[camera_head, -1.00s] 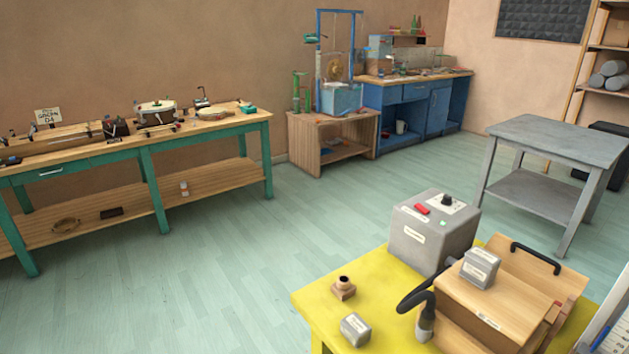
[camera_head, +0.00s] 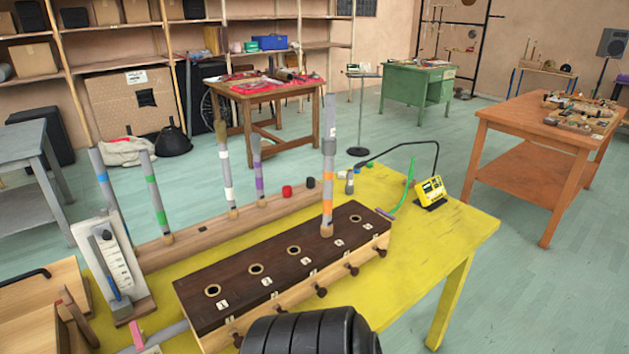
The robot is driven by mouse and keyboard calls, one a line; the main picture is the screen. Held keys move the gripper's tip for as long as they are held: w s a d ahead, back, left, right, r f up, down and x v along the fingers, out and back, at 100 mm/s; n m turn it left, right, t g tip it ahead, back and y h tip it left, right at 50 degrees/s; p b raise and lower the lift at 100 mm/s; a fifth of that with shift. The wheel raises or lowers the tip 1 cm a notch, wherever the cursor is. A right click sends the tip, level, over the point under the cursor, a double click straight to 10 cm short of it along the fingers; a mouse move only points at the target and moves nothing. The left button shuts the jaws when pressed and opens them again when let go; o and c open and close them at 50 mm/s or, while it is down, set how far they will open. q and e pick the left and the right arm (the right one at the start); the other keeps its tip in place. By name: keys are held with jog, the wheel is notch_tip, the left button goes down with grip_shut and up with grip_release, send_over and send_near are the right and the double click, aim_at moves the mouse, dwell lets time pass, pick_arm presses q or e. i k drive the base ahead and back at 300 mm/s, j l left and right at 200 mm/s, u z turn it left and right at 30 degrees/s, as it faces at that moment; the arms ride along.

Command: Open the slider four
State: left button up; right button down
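The dark-topped wooden pipe chest (camera_head: 235,298) lies on the yellow table, with a row of numbered holes in its top. Dark slider knobs stick out along its front; the fourth from the left, by position slider four (camera_head: 352,269), is in plain view. I cannot tell from here whether it is pulled out or in. A grey pipe with an orange band (camera_head: 328,175) stands upright in the fourth hole. A black ribbed object (camera_head: 310,333) at the bottom edge hides part of the chest front; I cannot tell what it is. Neither gripper is in view.
More banded pipes, such as a purple-banded one (camera_head: 258,170), stand in a wooden rack (camera_head: 195,240) behind the chest. A yellow device (camera_head: 430,192) sits on the yellow table (camera_head: 460,228). A white panel with a lever (camera_head: 112,265) stands left.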

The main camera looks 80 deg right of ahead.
aim_at(355, 270)
jog(key=z, duration=2.5)
